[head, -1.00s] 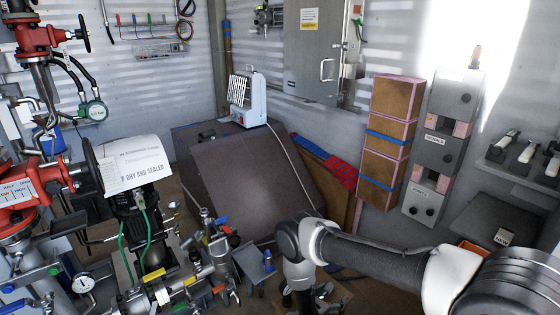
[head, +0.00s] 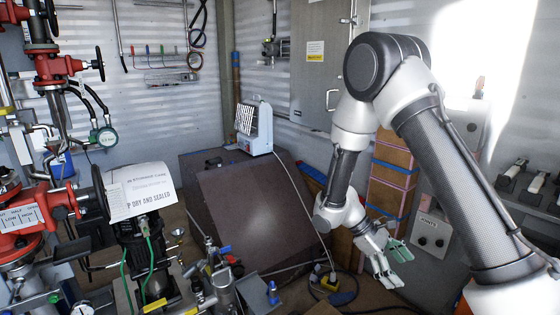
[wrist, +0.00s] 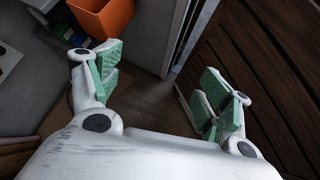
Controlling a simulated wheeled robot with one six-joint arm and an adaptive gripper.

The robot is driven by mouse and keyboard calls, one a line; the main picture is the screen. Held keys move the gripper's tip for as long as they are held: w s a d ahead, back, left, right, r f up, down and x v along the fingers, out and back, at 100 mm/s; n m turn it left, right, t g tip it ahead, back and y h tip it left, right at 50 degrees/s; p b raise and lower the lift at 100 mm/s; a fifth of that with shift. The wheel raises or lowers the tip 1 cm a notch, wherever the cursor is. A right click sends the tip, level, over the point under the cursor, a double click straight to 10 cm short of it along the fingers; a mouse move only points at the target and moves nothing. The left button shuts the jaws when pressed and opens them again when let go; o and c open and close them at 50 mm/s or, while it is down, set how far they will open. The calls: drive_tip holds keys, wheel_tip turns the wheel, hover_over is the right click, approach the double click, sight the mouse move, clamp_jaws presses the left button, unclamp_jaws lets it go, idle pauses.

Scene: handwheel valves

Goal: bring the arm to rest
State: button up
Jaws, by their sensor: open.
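My gripper (head: 391,262) hangs at the end of my folded arm, right of centre in the head view, pointing down. Its green-padded fingers are apart with nothing between them. In the wrist view the gripper (wrist: 160,92) shows both fingers spread over a dark floor (wrist: 152,112). My arm is raised, with its elbow high at the upper right of the head view and the forearm hanging down. The gripper touches nothing that I can see.
Red handwheel valves (head: 52,66) and pipework stand at the left. A brown box (head: 255,215) with a white heater (head: 254,128) is behind. Stacked crates (head: 390,178) stand behind my arm. An orange bin (wrist: 105,16) and dark wooden boards (wrist: 262,60) flank the gripper in the wrist view.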

drive_tip(key=s+d+r+m+t+y, duration=0.1)
drive_tip(key=s+r+m+t+y, duration=0.1)
drive_tip(key=s+r, duration=0.3)
drive_tip(key=s+d+r+m+t+y, duration=0.2)
drive_tip(key=s+r, duration=0.4)
drive_tip(key=r, duration=0.8)
drive_tip(key=s+d+r+m+t+y, duration=0.1)
drive_tip(key=s+r+m+t+y, duration=0.3)
drive_tip(key=r, duration=0.5)
drive_tip(key=shift+s+d+r+m+t, duration=0.2)
drive_tip(key=shift+s+d+m+t, duration=0.2)
drive_tip(key=shift+s+m+t, duration=0.35)
